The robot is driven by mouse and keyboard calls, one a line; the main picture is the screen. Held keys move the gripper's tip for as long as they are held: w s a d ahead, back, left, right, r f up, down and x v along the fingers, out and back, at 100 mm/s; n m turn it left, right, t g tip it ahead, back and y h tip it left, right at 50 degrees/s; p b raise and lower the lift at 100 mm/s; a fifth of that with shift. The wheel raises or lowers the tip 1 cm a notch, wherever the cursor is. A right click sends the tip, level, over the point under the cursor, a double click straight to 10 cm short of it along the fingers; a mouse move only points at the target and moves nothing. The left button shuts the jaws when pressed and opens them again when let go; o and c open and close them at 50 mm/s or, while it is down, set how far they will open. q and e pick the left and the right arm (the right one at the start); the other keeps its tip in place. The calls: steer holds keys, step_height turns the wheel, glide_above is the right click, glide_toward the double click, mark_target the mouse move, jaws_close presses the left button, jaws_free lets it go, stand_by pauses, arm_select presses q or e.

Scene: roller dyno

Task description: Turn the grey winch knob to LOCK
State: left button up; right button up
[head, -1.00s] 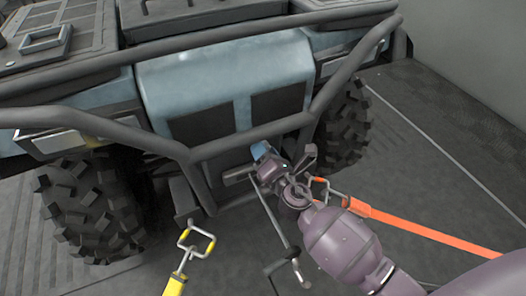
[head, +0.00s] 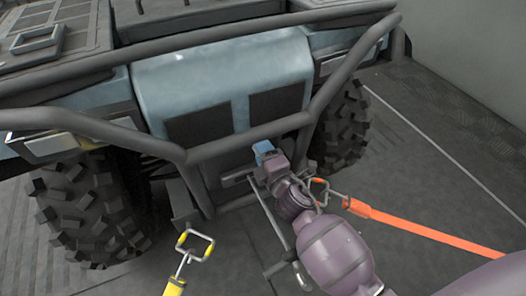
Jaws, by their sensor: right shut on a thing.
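My right arm reaches in from the lower right to the front of the blue-grey quad bike (head: 225,75). My left gripper is not in view.
A dark tubular bumper (head: 240,141) surrounds the quad's front. An orange strap (head: 420,228) with a metal hook runs to the right, close to my right wrist. A yellow-handled hook (head: 194,245) stands at the lower left. A thin metal bar (head: 275,215) lies beside my wrist.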

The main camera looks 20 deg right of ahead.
stand_by(0.4)
steer(key=o, duration=0.9)
steer(key=shift+o, duration=0.2)
steer(key=shift+s, duration=0.15)
steer(key=s, duration=1)
steer(key=shift+s+d+p, duration=0.2)
steer(key=shift+s+p, duration=0.1)
steer(key=shift+p, duration=0.15)
steer(key=shift+s+m, duration=0.1)
steer(key=shift+m, duration=0.2)
